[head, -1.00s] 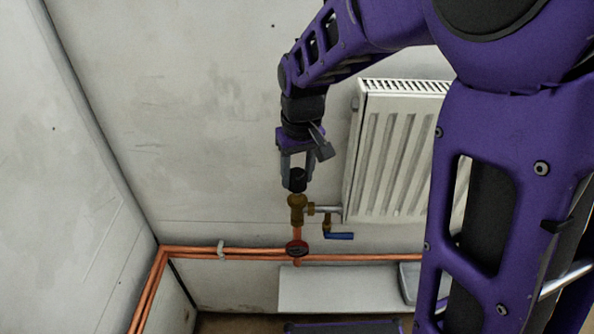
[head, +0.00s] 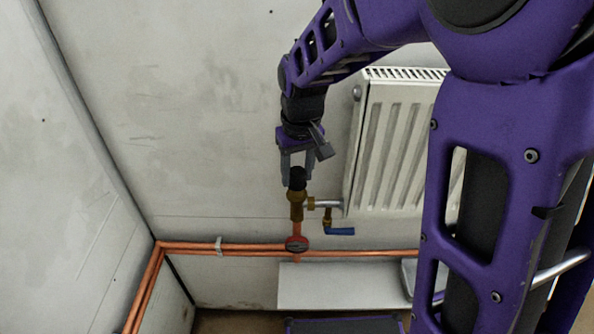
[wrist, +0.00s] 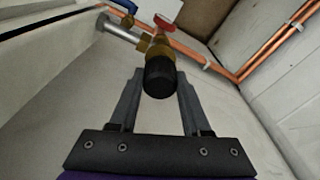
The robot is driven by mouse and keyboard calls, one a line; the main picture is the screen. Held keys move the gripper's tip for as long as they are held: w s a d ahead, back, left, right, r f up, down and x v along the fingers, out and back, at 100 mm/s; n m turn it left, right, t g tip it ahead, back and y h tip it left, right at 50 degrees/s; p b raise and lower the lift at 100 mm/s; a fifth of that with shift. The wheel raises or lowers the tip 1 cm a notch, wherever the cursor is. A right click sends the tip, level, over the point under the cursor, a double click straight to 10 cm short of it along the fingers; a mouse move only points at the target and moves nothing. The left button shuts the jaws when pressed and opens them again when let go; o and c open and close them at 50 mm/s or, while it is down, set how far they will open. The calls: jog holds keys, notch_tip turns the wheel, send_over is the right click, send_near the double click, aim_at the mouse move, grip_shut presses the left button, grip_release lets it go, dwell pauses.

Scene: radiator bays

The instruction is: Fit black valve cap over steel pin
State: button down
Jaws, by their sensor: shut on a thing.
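The black valve cap (head: 298,178) is a short dark cylinder between the fingertips of my gripper (head: 297,184). My gripper is shut on it and points down. The cap sits directly above the brass valve body (head: 297,205) and looks in line with it. In the wrist view the cap (wrist: 160,78) covers the top of the brass valve (wrist: 158,48), between the two grey fingers. The steel pin is hidden, and I cannot tell how far down the cap sits.
A white radiator (head: 394,145) stands right of the valve, joined by a short silver pipe. A blue lever (head: 340,231) hangs below that pipe. A red round part (head: 296,243) sits under the valve. Copper pipes (head: 195,247) run along the wall. The wall left of my gripper is clear.

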jog(key=shift+f+b, duration=0.35)
jog(key=shift+f, duration=1.05)
dwell(1.3)
grip_release()
dwell(0.5)
jog(key=shift+r, duration=0.1)
jog(key=shift+r+p, duration=2.1)
jog(key=shift+r, duration=0.45)
